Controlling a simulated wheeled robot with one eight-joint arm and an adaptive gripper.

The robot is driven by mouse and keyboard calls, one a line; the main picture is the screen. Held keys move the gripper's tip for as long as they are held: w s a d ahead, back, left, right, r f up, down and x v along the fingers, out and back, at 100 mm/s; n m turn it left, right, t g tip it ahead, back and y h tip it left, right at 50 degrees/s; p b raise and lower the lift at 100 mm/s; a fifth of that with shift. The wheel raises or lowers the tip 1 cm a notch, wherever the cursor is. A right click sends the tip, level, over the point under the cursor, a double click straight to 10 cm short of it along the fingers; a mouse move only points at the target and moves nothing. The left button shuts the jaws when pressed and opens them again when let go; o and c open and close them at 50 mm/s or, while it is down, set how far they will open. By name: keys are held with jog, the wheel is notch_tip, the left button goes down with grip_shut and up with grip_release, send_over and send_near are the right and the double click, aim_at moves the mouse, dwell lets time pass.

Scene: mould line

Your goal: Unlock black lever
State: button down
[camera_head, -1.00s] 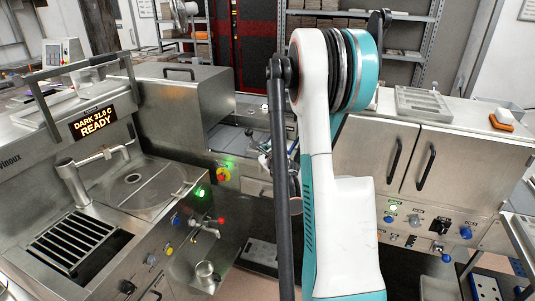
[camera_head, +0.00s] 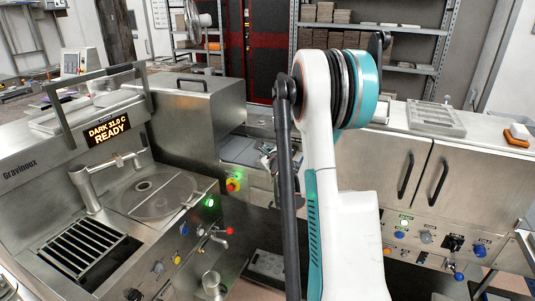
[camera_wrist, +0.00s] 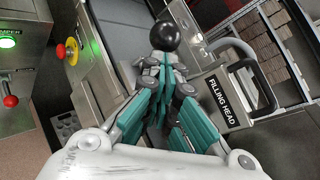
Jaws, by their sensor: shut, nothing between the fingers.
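A black ball knob (camera_wrist: 165,36) shows just beyond my gripper's fingertips in the wrist view. I take it for the end of the black lever; its shaft is hidden behind the fingers. My gripper (camera_wrist: 163,66) is shut and empty, with its teal fingers pointing at the knob. Whether the fingertips touch the knob or its shaft I cannot tell. To the right is a metal box labelled FILLING HEAD (camera_wrist: 222,100) with a dark curved handle (camera_wrist: 262,85). In the head view my gripper (camera_head: 268,158) is small and partly hidden behind my arm.
A red-and-yellow stop button (camera_wrist: 68,51) and a red-knobbed lever (camera_wrist: 10,101) are on the left in the wrist view. In the head view a display (camera_head: 108,130) reads DARK 31.0 C READY. A steel cabinet (camera_head: 385,170) stands right of my arm.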

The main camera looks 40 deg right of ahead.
jog(key=shift+d+r+y, duration=0.2)
jog(key=shift+r+y, duration=0.05)
jog(key=shift+y, duration=0.05)
jog(key=shift+w+d+r+g+p, duration=0.1)
jog(key=shift+d+r+g+p, duration=0.1)
jog(key=shift+g+p, duration=0.15)
jog(key=d+m+g+y, duration=0.1)
jog(key=w+d+r+m+g+y+p, duration=0.1)
jog(key=d+y, duration=0.1)
jog(key=w+d+r+m+g+y+p, duration=0.1)
jog(key=d, duration=0.1)
jog(key=shift+w+d+r+y, duration=0.15)
jog(key=shift+r+y, duration=0.1)
jog(key=shift+y, duration=0.15)
jog(key=shift+w+d, duration=0.15)
jog(key=shift+d, duration=0.25)
jog(key=shift+r, duration=0.15)
jog(key=shift+r+p, duration=0.5)
jog(key=shift+r, duration=0.2)
